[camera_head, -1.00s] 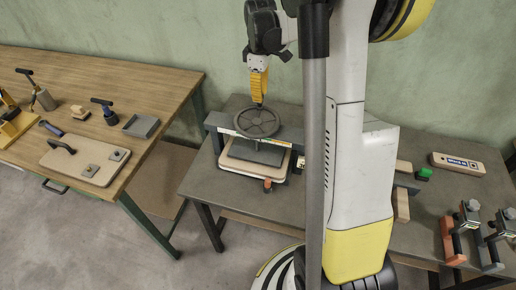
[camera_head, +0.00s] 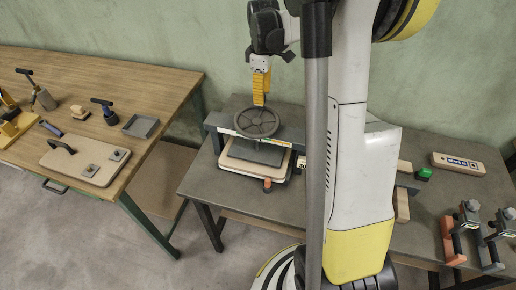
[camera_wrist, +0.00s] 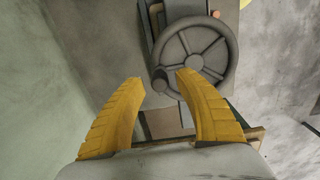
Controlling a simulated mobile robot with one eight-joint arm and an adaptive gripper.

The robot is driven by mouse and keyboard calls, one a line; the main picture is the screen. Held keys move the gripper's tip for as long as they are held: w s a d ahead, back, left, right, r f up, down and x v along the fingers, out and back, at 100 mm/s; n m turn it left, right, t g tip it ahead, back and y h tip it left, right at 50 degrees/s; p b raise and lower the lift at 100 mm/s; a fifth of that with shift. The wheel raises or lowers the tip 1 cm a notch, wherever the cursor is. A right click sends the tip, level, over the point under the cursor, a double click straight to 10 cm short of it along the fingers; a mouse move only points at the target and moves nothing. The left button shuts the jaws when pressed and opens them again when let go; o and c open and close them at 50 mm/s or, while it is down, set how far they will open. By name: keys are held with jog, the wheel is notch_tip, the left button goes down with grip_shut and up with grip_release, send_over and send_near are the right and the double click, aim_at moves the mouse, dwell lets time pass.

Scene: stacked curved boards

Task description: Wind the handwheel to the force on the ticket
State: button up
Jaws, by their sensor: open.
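The dark grey handwheel (camera_head: 246,122) with spokes lies flat on top of the press (camera_head: 215,123) on the grey table. In the wrist view the handwheel (camera_wrist: 193,42) shows its spokes, rim and a round knob (camera_wrist: 160,80) at its near left edge. My gripper (camera_head: 260,104) points down at the far side of the wheel. In the wrist view its yellow fingers (camera_wrist: 157,82) are open, with the knob between the tips; I cannot tell whether they touch it. A small tag reading what looks like "30" (camera_head: 302,162) sits beside the press, partly hidden by my body.
A pale board with a dark plate (camera_head: 255,152) lies under the press. Clamps (camera_head: 466,225), a green button (camera_head: 424,174) and a labelled block (camera_head: 460,163) are at the right. The wooden bench (camera_head: 90,90) at the left holds tools and a grey tray (camera_head: 141,125).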

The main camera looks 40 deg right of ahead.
jog(key=shift+r, duration=0.15)
notch_tip(320, 180, up, 7)
jog(key=p, duration=0.5)
jog(key=s+a+m+t+b, duration=0.3)
jog(key=s+a+b, duration=0.35)
jog(key=a, duration=0.65)
jog(key=s+a+f+m+t+b, duration=0.4)
jog(key=s+a+f+b, duration=0.1)
jog(key=s+a, duration=0.5)
jog(key=shift+s+f+m, duration=0.3)
jog(key=shift+s+f, duration=0.45)
jog(key=shift+s, duration=0.1)
